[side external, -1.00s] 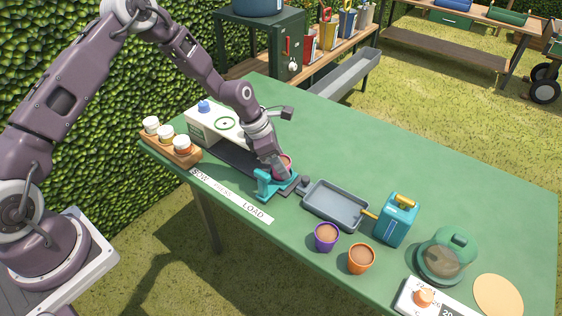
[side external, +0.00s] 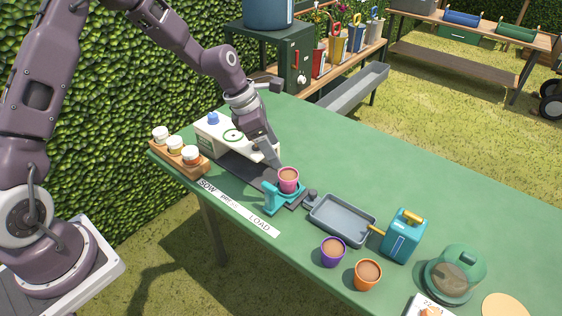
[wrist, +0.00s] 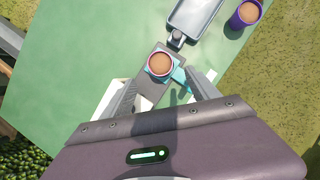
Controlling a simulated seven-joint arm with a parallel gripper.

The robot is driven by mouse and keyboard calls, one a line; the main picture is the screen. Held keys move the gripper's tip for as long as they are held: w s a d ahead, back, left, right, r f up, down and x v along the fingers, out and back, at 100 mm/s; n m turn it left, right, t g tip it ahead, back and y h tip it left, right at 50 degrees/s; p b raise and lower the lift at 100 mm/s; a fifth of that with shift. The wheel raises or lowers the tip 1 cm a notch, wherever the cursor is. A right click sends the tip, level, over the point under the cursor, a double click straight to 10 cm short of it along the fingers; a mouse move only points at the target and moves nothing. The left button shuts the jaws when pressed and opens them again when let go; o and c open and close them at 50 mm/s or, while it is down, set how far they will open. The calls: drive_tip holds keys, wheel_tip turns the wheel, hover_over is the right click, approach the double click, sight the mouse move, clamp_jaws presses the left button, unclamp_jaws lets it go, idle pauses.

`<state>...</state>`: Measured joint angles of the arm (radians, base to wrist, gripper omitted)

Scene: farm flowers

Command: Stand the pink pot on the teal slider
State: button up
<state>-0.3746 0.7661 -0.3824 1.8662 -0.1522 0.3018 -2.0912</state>
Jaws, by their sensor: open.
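The pink pot (side external: 288,182), filled with brown soil, stands upright on the teal slider (side external: 270,200) at the end of the dark track. In the wrist view the pot (wrist: 160,66) shows from above, with part of the teal slider (wrist: 181,76) beside it. My gripper (side external: 273,166) is open and empty, just behind and above the pot. In the wrist view its two fingers (wrist: 165,86) are spread apart, with the pot beyond their tips. The pot's base is partly hidden by the slider.
A white machine (side external: 225,137) stands at the track's far end, near a wooden rack of jars (side external: 180,153). A grey tray (side external: 343,220), purple pot (side external: 333,251), orange pot (side external: 367,274) and teal can (side external: 403,236) stand to the right. The table behind is clear.

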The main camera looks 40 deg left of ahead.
drive_tip(key=s+r+m+t+y, duration=0.1)
drive_tip(key=s+r+m+y, duration=0.2)
drive_tip(key=s+r+m, duration=1.3)
drive_tip(key=s+a+r+m+t, duration=0.1)
drive_tip(key=s+r+m, duration=0.3)
drive_tip(key=s+m, duration=0.7)
drive_tip(key=s, duration=0.5)
drive_tip(key=shift+a+r, duration=0.2)
